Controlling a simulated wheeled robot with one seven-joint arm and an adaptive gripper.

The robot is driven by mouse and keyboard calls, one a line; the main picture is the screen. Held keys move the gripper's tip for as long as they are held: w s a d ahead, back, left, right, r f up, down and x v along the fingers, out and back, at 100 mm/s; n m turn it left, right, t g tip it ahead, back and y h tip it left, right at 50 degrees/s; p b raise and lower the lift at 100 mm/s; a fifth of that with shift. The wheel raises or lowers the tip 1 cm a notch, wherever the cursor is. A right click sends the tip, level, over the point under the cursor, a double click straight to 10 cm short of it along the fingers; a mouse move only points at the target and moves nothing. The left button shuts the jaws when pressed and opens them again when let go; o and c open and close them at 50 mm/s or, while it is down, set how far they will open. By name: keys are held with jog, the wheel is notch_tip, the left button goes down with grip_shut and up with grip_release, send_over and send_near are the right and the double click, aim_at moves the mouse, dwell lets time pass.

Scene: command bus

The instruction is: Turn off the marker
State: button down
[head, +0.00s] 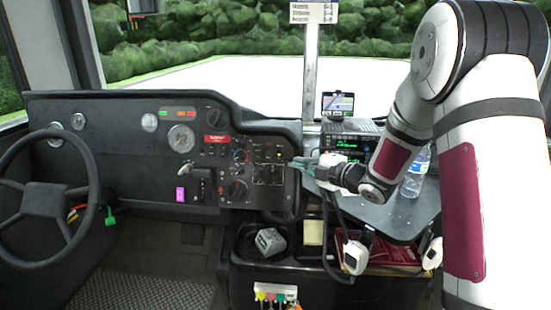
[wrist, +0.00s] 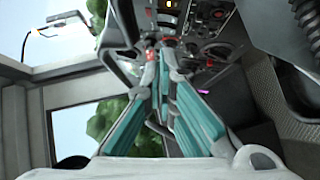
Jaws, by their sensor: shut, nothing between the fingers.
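The dashboard control panel (head: 225,165) holds several knobs, small switches and a gauge. I cannot tell which control is the marker switch, as labels are too small to read. My gripper (head: 294,165) is at the right end of this panel, close to its knobs and switches. In the wrist view the teal fingers of my gripper (wrist: 160,55) converge, shut and empty, and point toward the panel (wrist: 190,32). Whether the fingertips touch a control cannot be told. A small amber light (wrist: 168,4) glows on the panel.
The steering wheel (head: 48,190) is at the left. A radio stack (head: 345,145), a small screen (head: 338,103) and a water bottle (head: 416,172) stand right of the panel. Below are a bin (head: 290,278) and two hanging handsets. A vertical post (head: 310,75) rises behind my gripper.

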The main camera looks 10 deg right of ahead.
aim_at(279, 155)
dwell(0.3)
jog(key=shift+w+d+f+b+x, duration=0.15)
jog(key=shift+d+b+x, duration=0.25)
jog(key=shift+x, duration=1.75)
jog(key=shift+w+d+b+x, duration=0.3)
jog(key=shift+d+x, duration=0.15)
jog(key=shift+x, duration=1.7)
jog(key=shift+w+d+f+b+x, duration=0.15)
jog(key=shift+d+b+x, duration=0.25)
jog(key=shift+x, duration=1.75)
jog(key=shift+d, duration=0.1)
jog(key=shift+w+d, duration=0.1)
jog(key=shift+w, duration=0.25)
jog(key=shift+r, duration=0.1)
jog(key=shift+s, duration=0.1)
